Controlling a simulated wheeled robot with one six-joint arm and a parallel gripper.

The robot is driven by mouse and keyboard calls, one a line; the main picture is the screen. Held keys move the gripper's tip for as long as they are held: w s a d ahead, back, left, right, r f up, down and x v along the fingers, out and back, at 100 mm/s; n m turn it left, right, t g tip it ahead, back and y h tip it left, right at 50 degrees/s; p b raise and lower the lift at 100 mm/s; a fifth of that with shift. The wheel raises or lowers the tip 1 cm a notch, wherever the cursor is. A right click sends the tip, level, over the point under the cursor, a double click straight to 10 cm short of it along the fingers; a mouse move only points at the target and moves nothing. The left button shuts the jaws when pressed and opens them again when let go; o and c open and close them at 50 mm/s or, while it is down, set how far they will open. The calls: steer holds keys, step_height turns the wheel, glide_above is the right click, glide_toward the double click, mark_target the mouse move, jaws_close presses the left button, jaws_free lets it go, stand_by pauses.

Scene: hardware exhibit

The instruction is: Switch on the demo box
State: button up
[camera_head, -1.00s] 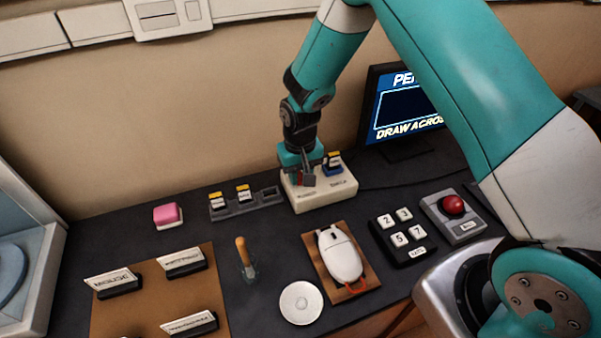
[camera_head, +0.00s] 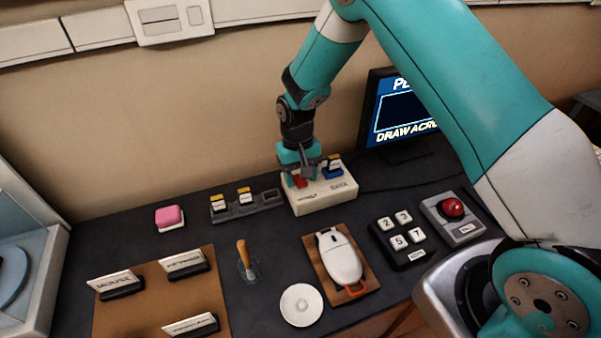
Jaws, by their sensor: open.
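The demo box is a cream-white box (camera_head: 325,197) against the back of the dark table, in the middle of the head view. A red rocker-like part (camera_head: 300,181) shows on its top left. My gripper (camera_head: 308,175) is open and points down over the box's top, close beside the red part. I cannot tell whether a finger touches it. The gripper partly hides the box's back edge. Whether the box is on cannot be told.
A grey rack (camera_head: 245,208) with two labelled cartridges is left of the box. The monitor (camera_head: 400,112) reads "DRAW ACR…" at the right. In front are a white mouse (camera_head: 341,259) on a brown pad, a number keypad (camera_head: 402,238) and a red button (camera_head: 452,208).

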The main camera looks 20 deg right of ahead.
mark_target(297, 174)
steer(key=shift+r, duration=0.1)
step_height(297, 174, up, 17)
steer(key=w+b, duration=0.2)
steer(key=shift+w, duration=0.3)
steer(key=s+a+r+n+y, duration=0.1)
steer(key=s+r, duration=0.3)
steer(key=s, duration=0.6)
steer(key=s+a+r+n+t+y, duration=0.1)
steer(key=s+r+n, duration=0.3)
steer(key=s, duration=0.6)
steer(key=shift+a+r+t+y, duration=0.3)
steer(key=shift+a+r+y, duration=0.1)
steer(key=shift+a, duration=0.35)
steer(key=s, duration=0.3)
steer(key=s+n+y, duration=0.1)
steer(key=s, duration=0.2)
steer(key=s+a+n, duration=0.1)
steer(key=s, duration=0.2)
steer(key=shift+s+f, duration=0.1)
steer(key=shift+s, duration=0.1)
steer(key=shift+c, duration=0.2)
